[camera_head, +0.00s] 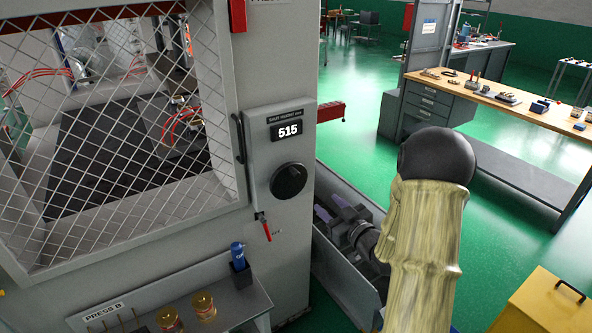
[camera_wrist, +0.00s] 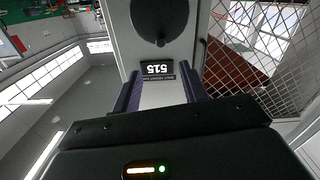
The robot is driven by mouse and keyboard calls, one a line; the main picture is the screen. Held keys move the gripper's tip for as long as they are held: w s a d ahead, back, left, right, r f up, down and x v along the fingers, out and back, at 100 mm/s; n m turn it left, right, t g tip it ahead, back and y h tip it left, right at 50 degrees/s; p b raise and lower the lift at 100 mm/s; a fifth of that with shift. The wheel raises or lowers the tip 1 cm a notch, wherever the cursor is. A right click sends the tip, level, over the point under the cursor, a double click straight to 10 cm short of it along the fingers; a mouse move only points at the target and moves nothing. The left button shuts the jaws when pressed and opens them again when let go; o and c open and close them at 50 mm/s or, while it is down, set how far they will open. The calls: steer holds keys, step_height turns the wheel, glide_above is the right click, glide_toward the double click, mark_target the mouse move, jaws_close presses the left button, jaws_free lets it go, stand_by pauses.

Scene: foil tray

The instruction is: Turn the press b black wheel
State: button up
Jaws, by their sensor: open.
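The black wheel (camera_head: 289,180) is a round knob on a grey control box (camera_head: 262,165) on the side of press B. Above it a small display reads 515. In the wrist view the wheel (camera_wrist: 157,20) shows upside down at the top, beyond the fingertips. My gripper (camera_head: 331,208) is to the right of the wheel and a little lower in the head view, apart from it. Its two purple fingers (camera_wrist: 160,88) are spread in the wrist view with nothing between them.
A red-handled lever (camera_head: 266,230) hangs below the control box. A mesh guard (camera_head: 110,130) with a dark handle (camera_head: 238,137) is left of it. A shelf below holds a blue bottle (camera_head: 238,254) and brass-coloured parts (camera_head: 204,306). A yellow box (camera_head: 540,305) stands at the lower right.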

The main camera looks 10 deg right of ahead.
mark_target(298, 176)
steer(key=shift+r, duration=0.15)
steer(key=shift+w, duration=0.1)
steer(key=p+x, duration=0.7)
steer(key=x, duration=1)
steer(key=shift+a+r, duration=0.1)
steer(key=shift+a, duration=0.05)
jaws_close()
